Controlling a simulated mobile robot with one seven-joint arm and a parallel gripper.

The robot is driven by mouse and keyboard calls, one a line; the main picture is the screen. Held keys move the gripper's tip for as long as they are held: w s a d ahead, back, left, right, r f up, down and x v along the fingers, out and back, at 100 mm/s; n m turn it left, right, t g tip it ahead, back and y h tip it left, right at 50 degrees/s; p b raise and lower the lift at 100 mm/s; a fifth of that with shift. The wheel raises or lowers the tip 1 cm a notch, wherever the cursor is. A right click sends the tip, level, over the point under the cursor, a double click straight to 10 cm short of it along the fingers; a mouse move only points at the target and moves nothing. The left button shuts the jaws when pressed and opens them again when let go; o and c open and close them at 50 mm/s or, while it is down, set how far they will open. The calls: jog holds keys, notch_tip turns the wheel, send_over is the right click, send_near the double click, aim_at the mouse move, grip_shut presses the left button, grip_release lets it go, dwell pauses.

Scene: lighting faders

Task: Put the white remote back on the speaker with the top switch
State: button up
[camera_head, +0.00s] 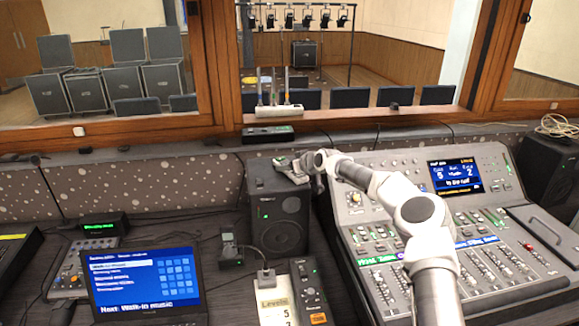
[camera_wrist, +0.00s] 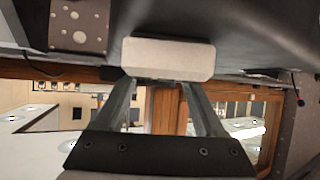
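A black speaker (camera_head: 280,222) stands upright on the desk, left of the mixing console. My gripper (camera_head: 290,167) is over the speaker's top, reaching in from the right. A pale item lies at its fingers there, too small to make out. In the wrist view a white block, which looks like the white remote (camera_wrist: 168,59), sits at the fingertips of my gripper (camera_wrist: 160,83) and covers their ends. The fingers appear closed on its sides. I cannot tell whether its underside touches the speaker. No top switch can be made out.
The mixing console (camera_head: 374,215) fills the right. A laptop (camera_head: 145,280), a small dark device (camera_head: 230,250) and a pale control box (camera_head: 290,296) stand in front and left of the speaker. A dark box (camera_head: 268,134) lies on the ledge behind it, below the window.

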jog(key=shift+o, duration=0.9)
jog(key=shift+r, duration=0.15)
jog(key=shift+s+d+r, duration=0.2)
jog(key=shift+s+r, duration=0.1)
jog(key=b+v, duration=0.1)
jog(key=v, duration=1)
jog(key=shift+s, duration=0.1)
